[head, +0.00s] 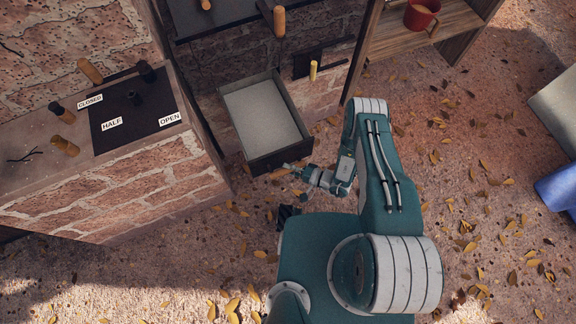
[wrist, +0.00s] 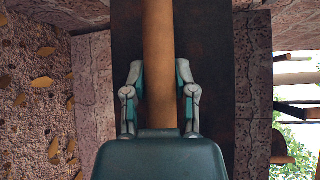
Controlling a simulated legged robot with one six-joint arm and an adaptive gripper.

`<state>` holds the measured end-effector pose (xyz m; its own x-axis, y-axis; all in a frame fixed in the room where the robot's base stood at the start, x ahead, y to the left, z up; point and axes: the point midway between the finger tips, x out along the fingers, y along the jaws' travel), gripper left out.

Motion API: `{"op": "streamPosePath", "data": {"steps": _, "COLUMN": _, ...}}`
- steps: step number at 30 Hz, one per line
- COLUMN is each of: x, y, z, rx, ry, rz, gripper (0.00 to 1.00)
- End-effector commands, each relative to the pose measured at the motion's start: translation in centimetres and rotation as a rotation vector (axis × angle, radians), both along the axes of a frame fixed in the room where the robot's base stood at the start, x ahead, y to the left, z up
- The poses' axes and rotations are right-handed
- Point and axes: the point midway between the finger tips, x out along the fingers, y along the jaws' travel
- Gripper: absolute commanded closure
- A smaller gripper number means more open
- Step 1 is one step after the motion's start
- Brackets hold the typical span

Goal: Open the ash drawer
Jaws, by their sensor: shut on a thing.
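The ash drawer (head: 287,139) is a dark metal box with pale grey ash inside, and it stands pulled well out of the brick stove in the head view. My gripper (head: 290,170) is at the drawer's front panel. In the wrist view my gripper (wrist: 160,85) is shut on a wooden handle (wrist: 158,35), with a finger on each side of it. The drawer's dark front panel (wrist: 210,45) fills the view behind the handle. In the head view the handle is mostly hidden by my gripper.
A brick ledge (head: 110,195) with a dark lever plate (head: 150,135) marked CLOSED, HALF and OPEN stands left of the drawer. A wooden shelf (head: 455,20) with a red mug (head: 420,14) is at the upper right. The leaf-strewn ground (head: 490,200) to the right is mostly free.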

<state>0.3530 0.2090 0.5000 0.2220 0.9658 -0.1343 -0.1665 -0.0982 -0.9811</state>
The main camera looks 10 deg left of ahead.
Motion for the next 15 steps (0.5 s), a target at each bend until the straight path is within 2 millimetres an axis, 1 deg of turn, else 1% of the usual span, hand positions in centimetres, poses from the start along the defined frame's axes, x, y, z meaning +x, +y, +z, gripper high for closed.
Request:
{"op": "streamPosePath", "data": {"steps": 1, "x": -0.32, "y": -0.01, "z": -0.33, "rx": -0.009, "ry": 0.008, "rz": 0.003, "gripper": 1.0}}
{"op": "streamPosePath", "data": {"steps": 6, "x": -0.29, "y": 0.0, "z": -0.33, "rx": -0.009, "ry": 0.007, "rz": 0.003, "gripper": 1.0}}
{"op": "streamPosePath", "data": {"steps": 7, "x": -0.28, "y": 0.0, "z": -0.33, "rx": -0.009, "ry": 0.007, "rz": 0.003, "gripper": 0.51}}
{"op": "streamPosePath", "data": {"steps": 8, "x": -0.28, "y": 0.0, "z": -0.33, "rx": -0.009, "ry": 0.007, "rz": 0.003, "gripper": 0.38}}
{"op": "streamPosePath", "data": {"steps": 9, "x": -0.24, "y": 0.0, "z": -0.31, "rx": -0.009, "ry": 0.005, "rz": 0.003, "gripper": 0.29}}
{"op": "streamPosePath", "data": {"steps": 15, "x": -0.1, "y": 0.01, "z": -0.17, "rx": -0.005, "ry": 0.003, "rz": 0.002, "gripper": 0.29}}
